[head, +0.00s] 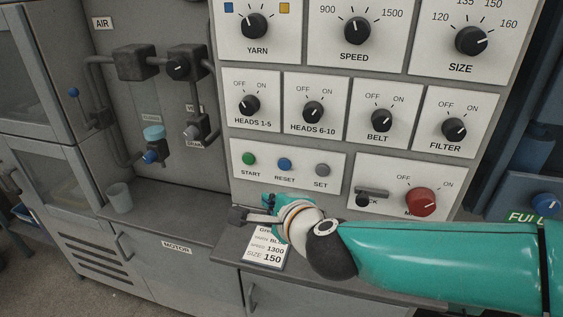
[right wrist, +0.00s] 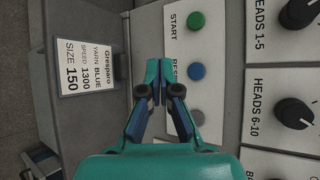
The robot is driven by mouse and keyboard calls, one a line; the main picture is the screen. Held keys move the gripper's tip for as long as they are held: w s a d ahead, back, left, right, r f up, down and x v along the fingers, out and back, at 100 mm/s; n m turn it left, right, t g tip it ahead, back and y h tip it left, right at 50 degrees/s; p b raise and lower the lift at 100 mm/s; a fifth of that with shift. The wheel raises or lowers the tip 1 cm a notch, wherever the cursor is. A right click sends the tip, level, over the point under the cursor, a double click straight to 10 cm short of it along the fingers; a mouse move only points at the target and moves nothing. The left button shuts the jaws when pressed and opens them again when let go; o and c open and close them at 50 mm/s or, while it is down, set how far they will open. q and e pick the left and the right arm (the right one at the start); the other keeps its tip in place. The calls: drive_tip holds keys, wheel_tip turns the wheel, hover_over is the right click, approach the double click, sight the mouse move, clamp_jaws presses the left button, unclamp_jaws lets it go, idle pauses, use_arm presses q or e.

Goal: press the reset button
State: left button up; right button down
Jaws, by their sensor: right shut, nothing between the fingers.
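The blue reset button (head: 285,164) sits between the green start button (head: 249,158) and the grey set button (head: 321,170) on a white plate of the panel. In the right wrist view, the reset button (right wrist: 196,71) shows just right of my fingertips, with its label partly hidden by them. My right gripper (head: 268,198) is below the button plate in the head view. In the right wrist view, its fingers (right wrist: 166,66) are together and empty. A gap seems to separate them from the button; contact is not visible. My left gripper is out of view.
A lock lever (head: 372,193) and red main knob (head: 420,201) are to the right of the buttons. Rows of black knobs are above. A printed card (head: 265,250) lies below my gripper. A cup (head: 119,197) stands on the ledge at left.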

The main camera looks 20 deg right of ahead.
sight(284, 165)
drive_tip(key=shift+w+d+f, duration=0.1)
drive_tip(key=shift+w+d, duration=0.7)
drive_tip(key=shift+w, duration=0.5)
drive_tip(key=shift+w+d, duration=0.75)
drive_tip(key=shift+w, duration=0.55)
drive_tip(key=shift+w+d+f, duration=0.1)
drive_tip(key=shift+w+d, duration=0.7)
drive_tip(key=shift+w, duration=0.5)
drive_tip(key=shift+w+r, duration=0.1)
drive_tip(key=shift+w+d, duration=0.2)
drive_tip(key=shift+w, duration=0.05)
drive_tip(key=shift+w+d, duration=0.3)
drive_tip(key=shift+s+a, duration=0.5)
drive_tip(key=shift+s, duration=0.2)
drive_tip(key=shift+a, duration=0.1)
